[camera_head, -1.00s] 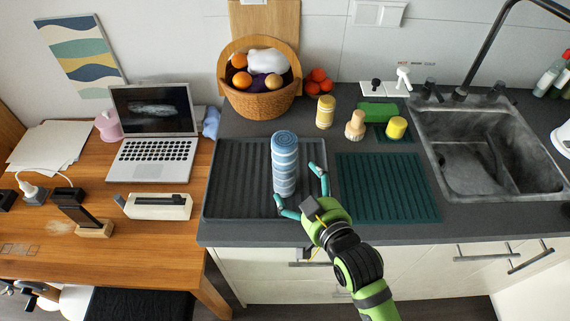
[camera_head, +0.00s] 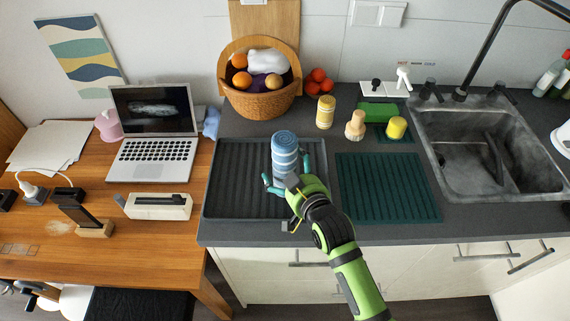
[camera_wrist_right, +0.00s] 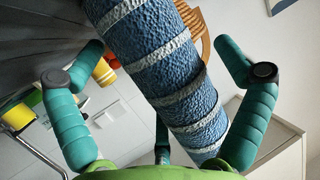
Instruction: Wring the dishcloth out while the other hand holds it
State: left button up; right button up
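The dishcloth (camera_head: 285,150) is a blue roll with pale stripes, standing upright on the dark grey ribbed mat (camera_head: 235,180). In the right wrist view the dishcloth (camera_wrist_right: 165,70) runs between my fingers. My right gripper (camera_head: 288,172) reaches it from the front, with teal fingers on both sides of its lower part. In the right wrist view the fingers of my right gripper (camera_wrist_right: 160,78) are spread, with gaps showing beside the cloth. The cloth's lower end is hidden behind my gripper in the head view. My left gripper is not in view.
A green ribbed mat (camera_head: 390,188) and the sink (camera_head: 490,150) with its tap lie to the right. A laptop (camera_head: 153,158) is on the wooden desk at left.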

jog(key=c, duration=1.1)
jog(key=shift+f, duration=0.1)
jog(key=shift+o, duration=1.1)
jog(key=c, duration=0.4)
jog(key=shift+s+f, duration=0.1)
jog(key=shift+f, duration=0.1)
